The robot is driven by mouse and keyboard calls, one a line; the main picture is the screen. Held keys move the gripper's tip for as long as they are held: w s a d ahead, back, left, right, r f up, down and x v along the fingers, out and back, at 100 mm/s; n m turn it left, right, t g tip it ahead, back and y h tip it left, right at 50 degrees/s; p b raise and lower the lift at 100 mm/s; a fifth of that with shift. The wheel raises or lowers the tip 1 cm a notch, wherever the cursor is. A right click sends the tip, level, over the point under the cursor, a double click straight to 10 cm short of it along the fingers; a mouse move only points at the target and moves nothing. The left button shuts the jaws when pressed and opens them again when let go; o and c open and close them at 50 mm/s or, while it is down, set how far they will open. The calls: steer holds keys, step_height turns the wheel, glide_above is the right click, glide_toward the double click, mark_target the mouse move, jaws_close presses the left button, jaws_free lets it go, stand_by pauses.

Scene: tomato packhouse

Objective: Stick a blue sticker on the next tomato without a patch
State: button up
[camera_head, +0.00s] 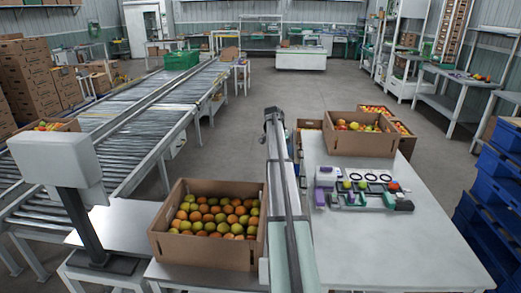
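A small fixture (376,205) in grey, purple and green lies on the white table (375,255) at the right. Two yellow-green tomatoes (347,185) (362,185) and a red tomato (393,186) sit in its row. Several dark rings (370,178) lie just behind them. A purple and white block (327,176) stands at the fixture's left end. Blue stickers and patches on the tomatoes are too small to tell. I cannot make out my gripper anywhere in this view.
A carton (208,253) of mixed green, orange and red tomatoes stands left of a long narrow rail (292,215). Another carton (358,146) stands at the table's back edge. Roller conveyors (140,125) run at left; blue crates (490,190) stack at right. The table's front is clear.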

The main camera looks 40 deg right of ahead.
steer(key=s+d+f+m+g, duration=0.1)
steer(key=s+d+f+m, duration=0.2)
steer(key=d, duration=0.6)
steer(key=s+d+f, duration=0.2)
steer(key=s+d, duration=0.3)
steer(key=d, duration=0.4)
steer(key=s+d+f+m+g, duration=0.1)
steer(key=s+d+f+m, duration=0.2)
steer(key=d, duration=0.5)
steer(key=shift+n, duration=0.7)
steer(key=shift+s+d+f, duration=0.1)
steer(key=shift+s+f, duration=0.15)
steer(key=shift+f, duration=0.7)
steer(key=shift+s+f, duration=0.2)
steer(key=shift+f, duration=0.75)
steer(key=shift+s+d+f, duration=0.1)
steer(key=shift+s+f, duration=0.15)
steer(key=shift+f, duration=0.7)
steer(key=shift+f, duration=0.6)
step_height(320, 180, up, 7)
